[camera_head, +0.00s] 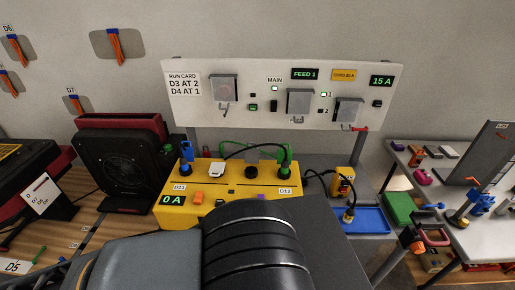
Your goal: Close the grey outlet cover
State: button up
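On top of the yellow power box (175,215) sits a small light-grey, nearly white piece (217,169), between a blue plug (186,152) and a dark grey raised round piece (251,156). Either could be the grey outlet cover; I cannot tell which, nor clearly how far open it stands. A black cable runs to a dark plug with green (285,160) at the box's right. My dark arm fills the lower middle in front of the box. My gripper's fingers are not visible; the arm hides that region.
A white panel (145,80) behind carries three grey switch boxes, "FEED 1" and "15 A" displays. A black fan unit (125,160) stands left. A blue tray (372,221) and a small yellow box (344,180) lie right. A cluttered grey table (425,205) stands far right.

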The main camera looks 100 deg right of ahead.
aim_at(251, 156)
jog(key=z, duration=3.85)
jog(key=k, duration=0.75)
jog(key=u, duration=0.5)
jog(key=i, duration=1)
